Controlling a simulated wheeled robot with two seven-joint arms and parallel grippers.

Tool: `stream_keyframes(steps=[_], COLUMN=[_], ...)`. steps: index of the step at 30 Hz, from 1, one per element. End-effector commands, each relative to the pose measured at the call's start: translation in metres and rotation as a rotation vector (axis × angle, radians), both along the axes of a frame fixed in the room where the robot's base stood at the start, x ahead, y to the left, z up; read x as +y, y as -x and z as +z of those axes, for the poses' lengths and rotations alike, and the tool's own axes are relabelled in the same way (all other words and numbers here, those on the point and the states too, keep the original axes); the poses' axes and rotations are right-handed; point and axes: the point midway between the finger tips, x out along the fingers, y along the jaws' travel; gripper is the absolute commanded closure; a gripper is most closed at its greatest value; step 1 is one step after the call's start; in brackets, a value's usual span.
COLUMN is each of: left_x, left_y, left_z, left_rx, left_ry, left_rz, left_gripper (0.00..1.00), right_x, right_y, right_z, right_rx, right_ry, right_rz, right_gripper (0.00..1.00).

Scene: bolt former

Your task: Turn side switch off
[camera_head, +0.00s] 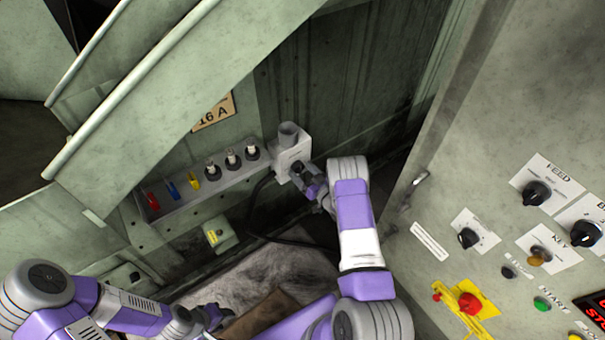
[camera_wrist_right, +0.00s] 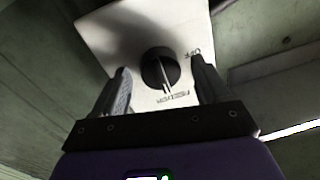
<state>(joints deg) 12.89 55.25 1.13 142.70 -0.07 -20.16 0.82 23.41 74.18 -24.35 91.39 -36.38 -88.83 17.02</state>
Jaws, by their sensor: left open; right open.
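The side switch is a pale box (camera_head: 290,158) on the machine's inner wall in the head view. Its black round knob (camera_wrist_right: 158,66) shows on the pale plate (camera_wrist_right: 115,38) in the right wrist view. The knob's light pointer line runs down toward the lower label, while the OFF label sits to its upper right. My right gripper (camera_wrist_right: 162,88) is open, with one finger on each side of the knob; contact cannot be told. In the head view my right gripper (camera_head: 310,182) is at the box. My left gripper (camera_head: 212,316) is low at the left, away from the switch.
A ledge with several coloured fuses and sockets (camera_head: 190,182) runs left of the switch. A yellow-labelled box (camera_head: 219,234) sits below it. A control panel (camera_head: 480,200) with knobs and buttons stands at right. A slanted metal cover (camera_head: 150,100) lies at upper left.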

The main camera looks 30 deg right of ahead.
Motion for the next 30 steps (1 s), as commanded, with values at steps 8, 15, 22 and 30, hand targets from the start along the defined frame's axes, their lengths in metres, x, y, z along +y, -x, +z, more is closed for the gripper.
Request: stream_keyframes(steps=[8, 15, 22, 30], left_x=[0.0000, -0.0001, -0.0001, -0.0001], left_y=[0.0000, 0.0000, 0.0001, 0.0001], left_z=[-0.0006, -0.0007, -0.0007, -0.0007], left_rx=[0.000, 0.000, 0.000, 0.000], left_ry=[0.000, 0.000, 0.000, 0.000], left_rz=[0.000, 0.000, 0.000, 0.000], left_gripper=[0.57, 0.57, 0.57, 0.57], right_x=[0.0006, 0.0005, 0.0006, 0.0006], right_y=[-0.0034, -0.0033, -0.0030, -0.0028], right_z=[0.0008, 0.0006, 0.0004, 0.0002], right_rx=[0.000, 0.000, 0.000, -0.003], right_ry=[0.000, 0.000, 0.001, 0.053], right_rz=[0.000, -0.001, 0.000, 0.000], right_gripper=[0.25, 0.57, 0.81, 0.81])
